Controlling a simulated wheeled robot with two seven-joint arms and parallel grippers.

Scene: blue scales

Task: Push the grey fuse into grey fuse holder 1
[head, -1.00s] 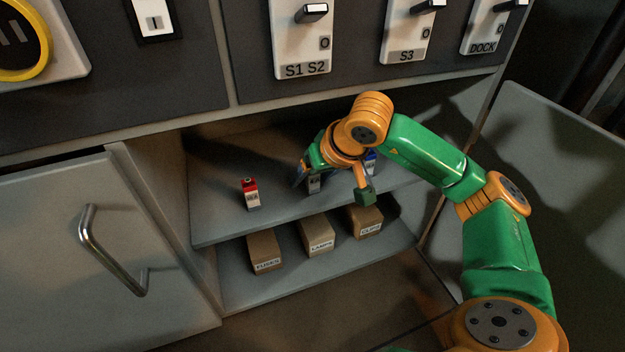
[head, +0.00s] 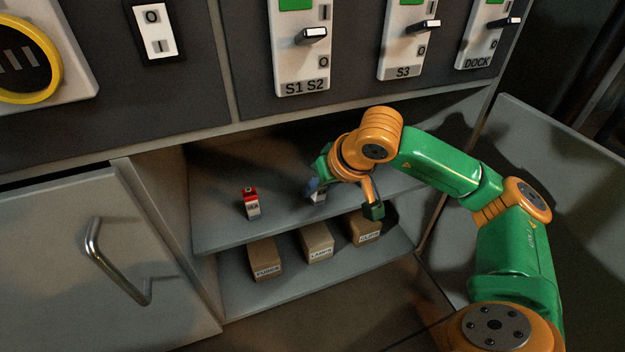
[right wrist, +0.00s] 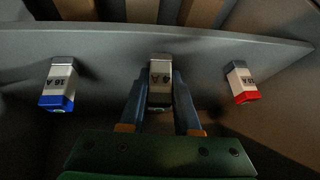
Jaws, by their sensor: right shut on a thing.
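The grey fuse (head: 319,196) stands on the upper shelf of the open cabinet, partly hidden by my right gripper in the head view. In the right wrist view the grey fuse (right wrist: 160,80) is upright between the two blue fingers, with a pale label. My right gripper (head: 315,187) is shut on it; its fingers also show in the right wrist view (right wrist: 160,95). My left gripper is out of view. I cannot make out any grey fuse holder 1 in these frames.
A red fuse (head: 251,203) and a blue fuse (right wrist: 58,84) stand on the same shelf, either side of the grey one. Labelled boxes (head: 265,260) sit on the lower shelf. Switch panels (head: 303,50) are above; a cabinet door (head: 80,245) is at left.

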